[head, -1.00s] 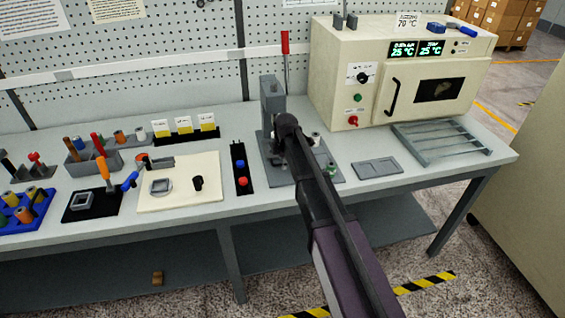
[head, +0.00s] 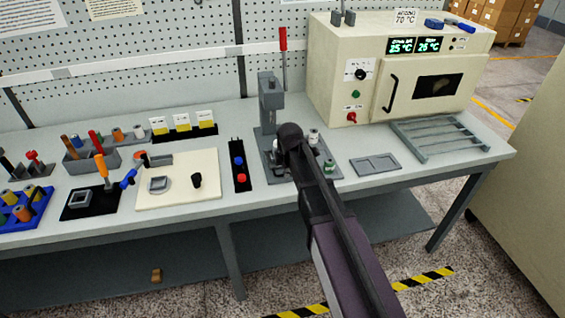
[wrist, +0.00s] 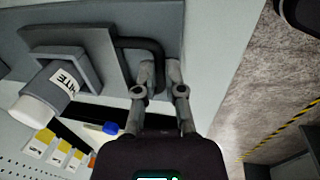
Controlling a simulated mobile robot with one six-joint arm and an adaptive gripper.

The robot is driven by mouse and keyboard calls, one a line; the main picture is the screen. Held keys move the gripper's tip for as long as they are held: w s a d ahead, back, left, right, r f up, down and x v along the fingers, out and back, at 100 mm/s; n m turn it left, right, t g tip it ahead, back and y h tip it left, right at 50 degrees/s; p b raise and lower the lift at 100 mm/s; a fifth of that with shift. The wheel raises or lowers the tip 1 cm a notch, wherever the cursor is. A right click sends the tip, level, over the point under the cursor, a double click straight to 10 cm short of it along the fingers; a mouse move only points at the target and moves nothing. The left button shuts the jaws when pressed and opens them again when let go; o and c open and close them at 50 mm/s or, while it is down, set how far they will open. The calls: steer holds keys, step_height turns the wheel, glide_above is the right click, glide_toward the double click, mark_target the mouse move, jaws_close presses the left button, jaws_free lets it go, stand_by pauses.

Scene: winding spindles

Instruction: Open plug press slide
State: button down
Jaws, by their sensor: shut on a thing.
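The plug press (head: 269,100) is a grey upright frame with a red-tipped lever (head: 283,40) on the bench, left of the oven. In the wrist view, a grey slide block (wrist: 85,42) carries a black bar handle (wrist: 138,41). My gripper (wrist: 158,70) is shut on this handle at the block's bench-front side. In the head view, my arm covers the fingertips and most of the slide.
An oven (head: 395,70) stands behind to the right, with a grey rack (head: 440,138) before it. A black strip with blue and red buttons (head: 240,165) lies left of the press. A shallow grey tray (head: 375,164) lies right. The floor before the bench is open.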

steer(key=s, duration=0.2)
steer(key=s+d, duration=0.1)
steer(key=s, duration=0.1)
steer(key=s+d, duration=0.1)
steer(key=s, duration=0.2)
steer(key=c, duration=0.7)
jaws_free()
